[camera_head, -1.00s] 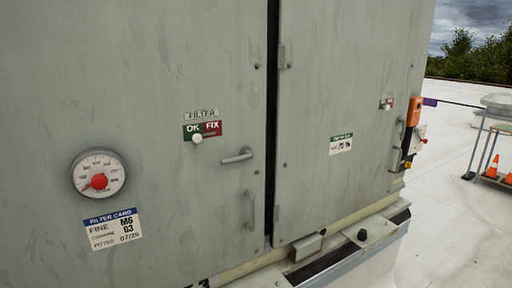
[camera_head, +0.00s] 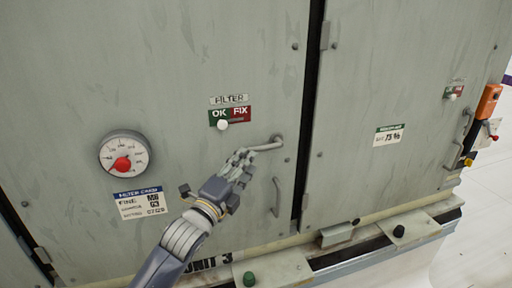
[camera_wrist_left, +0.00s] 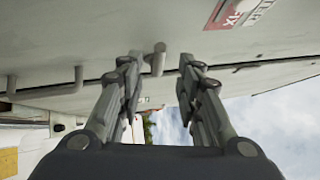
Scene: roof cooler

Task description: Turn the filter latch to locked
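The filter latch (camera_head: 268,145) is a grey lever on the left cabinet door, under the FILTER label and OK/FIX plate. Its arm points left and slightly down from its pivot, roughly level. In the left wrist view the lever (camera_wrist_left: 158,58) shows as a short grey bar beyond and between the fingertips. My left gripper (camera_head: 243,160) reaches up from below, its fingertips close to the lever's free end. In the left wrist view the two fingers (camera_wrist_left: 158,62) stand apart, with nothing gripped. Contact with the lever cannot be told. My right gripper is out of view.
A vertical pull handle (camera_head: 277,197) sits just below the latch by the door gap. A pressure gauge (camera_head: 125,154) and a filter card (camera_head: 140,203) are to the left. A ledge (camera_head: 340,235) with knobs and brackets runs along the cabinet's base.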

